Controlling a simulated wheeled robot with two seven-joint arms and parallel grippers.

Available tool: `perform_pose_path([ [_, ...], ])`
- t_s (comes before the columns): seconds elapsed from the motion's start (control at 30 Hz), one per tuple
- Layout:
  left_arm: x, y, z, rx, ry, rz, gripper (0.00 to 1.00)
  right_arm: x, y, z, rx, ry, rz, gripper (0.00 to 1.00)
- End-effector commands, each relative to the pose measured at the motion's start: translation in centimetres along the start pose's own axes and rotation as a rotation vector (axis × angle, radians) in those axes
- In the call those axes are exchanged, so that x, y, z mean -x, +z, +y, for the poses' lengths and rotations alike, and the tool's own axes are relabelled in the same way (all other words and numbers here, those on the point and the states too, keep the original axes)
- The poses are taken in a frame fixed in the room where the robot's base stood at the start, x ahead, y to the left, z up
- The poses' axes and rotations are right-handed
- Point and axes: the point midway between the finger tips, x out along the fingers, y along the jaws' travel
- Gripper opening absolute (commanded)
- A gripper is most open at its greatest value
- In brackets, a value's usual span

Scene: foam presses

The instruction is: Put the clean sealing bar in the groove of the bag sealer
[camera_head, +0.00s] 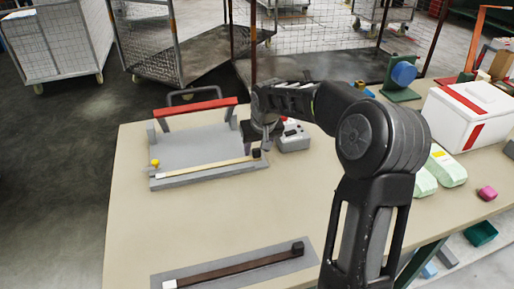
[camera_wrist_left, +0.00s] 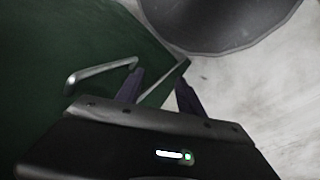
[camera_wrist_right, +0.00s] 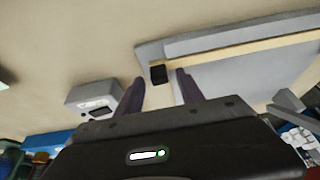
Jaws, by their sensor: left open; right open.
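The bag sealer (camera_head: 190,148) is a grey plate with a raised red bar at its back, on the table. A pale, clean-looking sealing bar (camera_head: 208,169) lies along its front edge, with a white left end and a black right end block (camera_head: 257,153). Whether it sits fully down in the groove I cannot tell. My right gripper (camera_head: 265,146) is open at that black end; in the right wrist view the black block (camera_wrist_right: 158,74) shows between the fingertips. A dark brown bar (camera_head: 235,268) lies on a grey strip in front. My left gripper (camera_wrist_left: 160,76) is open and empty.
A small grey box (camera_head: 293,138) stands right of the sealer. A white and red case (camera_head: 468,115) and pale green packs (camera_head: 445,168) are on the right. My right arm covers the table's middle right. Bare tabletop (camera_head: 200,220) lies between the sealer and the dark bar.

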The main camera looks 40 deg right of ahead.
Motion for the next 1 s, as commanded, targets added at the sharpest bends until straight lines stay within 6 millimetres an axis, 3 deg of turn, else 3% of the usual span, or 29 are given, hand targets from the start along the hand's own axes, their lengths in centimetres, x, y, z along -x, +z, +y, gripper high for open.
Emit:
perform_pose_path([
  [0.6,-0.8,0.0,-0.3,0.0,0.0,0.0,0.45,10.7,0.0,0.0,0.001,0.0,0.003,0.45],
  [1.0,-0.8,0.0,-0.3,0.0,0.0,0.0,0.45,11.6,0.0,0.0,0.0,0.0,0.001,0.45],
])
